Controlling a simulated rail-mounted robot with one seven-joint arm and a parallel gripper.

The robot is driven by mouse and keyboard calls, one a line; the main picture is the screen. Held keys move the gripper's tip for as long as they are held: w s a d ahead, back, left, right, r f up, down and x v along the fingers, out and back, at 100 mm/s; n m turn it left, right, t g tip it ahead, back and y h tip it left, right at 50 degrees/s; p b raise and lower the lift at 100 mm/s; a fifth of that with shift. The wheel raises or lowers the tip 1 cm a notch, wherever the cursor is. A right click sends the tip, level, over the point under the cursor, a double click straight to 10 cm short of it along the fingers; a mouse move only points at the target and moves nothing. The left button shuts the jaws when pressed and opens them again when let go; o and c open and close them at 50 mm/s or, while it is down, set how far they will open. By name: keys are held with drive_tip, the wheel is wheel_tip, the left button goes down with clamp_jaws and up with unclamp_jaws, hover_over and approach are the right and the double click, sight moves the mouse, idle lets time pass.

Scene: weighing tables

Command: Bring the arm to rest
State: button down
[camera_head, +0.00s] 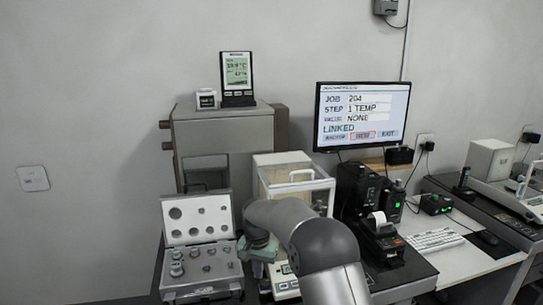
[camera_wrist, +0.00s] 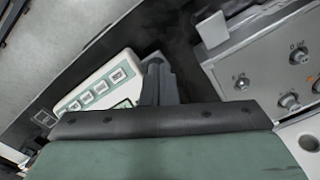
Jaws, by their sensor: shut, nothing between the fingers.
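My gripper (camera_wrist: 156,72) shows in the wrist view as dark fingers closed together, with nothing between them. It points down over the gap between the balance's keypad (camera_wrist: 100,88) on the left and the open weight case (camera_wrist: 226,62) on the right. In the head view my grey arm reaches in from the bottom and bends left in front of the balance (camera_head: 290,165). The green wrist part shows between the balance and the weight case (camera_head: 170,210), but the fingertips are hidden there.
Weights stand in the open case close by the wrist. A grey cabinet (camera_head: 200,138) carries a display (camera_head: 237,75) behind. The monitor (camera_head: 360,92) reads job 204, step 1 TEMP, value NONE, LINKED. A printer (camera_head: 383,240) and keyboard (camera_head: 433,240) lie right.

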drive_tip(key=s+d+r+n, duration=0.1)
drive_tip(key=s+d+r, duration=0.45)
drive_tip(key=s, duration=0.25)
drive_tip(key=s+d+r+n, duration=0.1)
drive_tip(key=s+d+r, duration=0.45)
drive_tip(key=s, duration=0.25)
drive_tip(key=s+d+f, duration=0.1)
drive_tip(key=s+d, duration=0.3)
drive_tip(key=s, duration=0.7)
drive_tip(key=s+d+f+n, duration=0.1)
drive_tip(key=s+d, duration=0.2)
drive_tip(key=s, duration=0.8)
drive_tip(key=shift+s+d+f+t, duration=0.2)
drive_tip(key=shift+d+t, duration=0.1)
drive_tip(key=shift+d, duration=0.05)
